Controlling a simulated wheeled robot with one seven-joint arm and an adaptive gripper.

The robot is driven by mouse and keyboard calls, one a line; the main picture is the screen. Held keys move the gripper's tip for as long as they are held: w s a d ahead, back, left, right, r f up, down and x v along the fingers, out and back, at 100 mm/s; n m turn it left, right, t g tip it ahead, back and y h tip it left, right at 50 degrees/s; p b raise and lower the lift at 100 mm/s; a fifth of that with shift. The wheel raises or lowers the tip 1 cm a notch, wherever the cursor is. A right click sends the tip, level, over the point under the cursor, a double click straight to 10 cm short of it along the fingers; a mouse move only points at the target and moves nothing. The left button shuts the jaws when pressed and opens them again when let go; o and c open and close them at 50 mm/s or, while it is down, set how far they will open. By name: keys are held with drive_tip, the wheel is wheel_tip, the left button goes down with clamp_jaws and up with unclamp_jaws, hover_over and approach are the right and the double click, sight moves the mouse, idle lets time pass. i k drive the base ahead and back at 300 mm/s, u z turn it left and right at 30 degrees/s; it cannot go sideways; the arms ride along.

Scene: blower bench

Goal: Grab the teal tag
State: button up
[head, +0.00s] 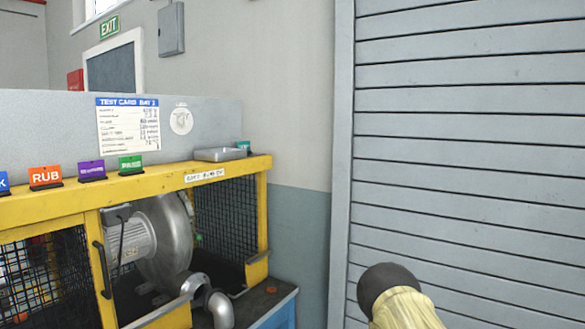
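A small teal tag (243,146) stands at the right end of the yellow cage's top, just behind a shallow grey metal tray (220,154). Only its upper part shows clearly; the tray's right end is in front of its lower part. A green tag (131,163), a purple tag (91,169) and an orange tag (45,176) marked RUB stand in dark holders in a row to the left. A blue tag (3,182) is cut off by the left edge. My gripper's fingers are not in view.
The yellow cage (205,177) with black mesh encloses a blower (165,245). A grey panel with a test card (128,123) rises behind the tags. A grey slatted shutter (470,150) fills the right. A dark rounded end on a pale yellow body shows at bottom right.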

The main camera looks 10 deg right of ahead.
sight(244, 144)
drive_tip(key=z, duration=0.35)
drive_tip(key=k, duration=0.9)
drive_tip(key=u, duration=0.4)
drive_tip(key=i, duration=0.65)
drive_tip(key=u, duration=0.45)
drive_tip(key=i, duration=1.25)
drive_tip(key=z, duration=0.65)
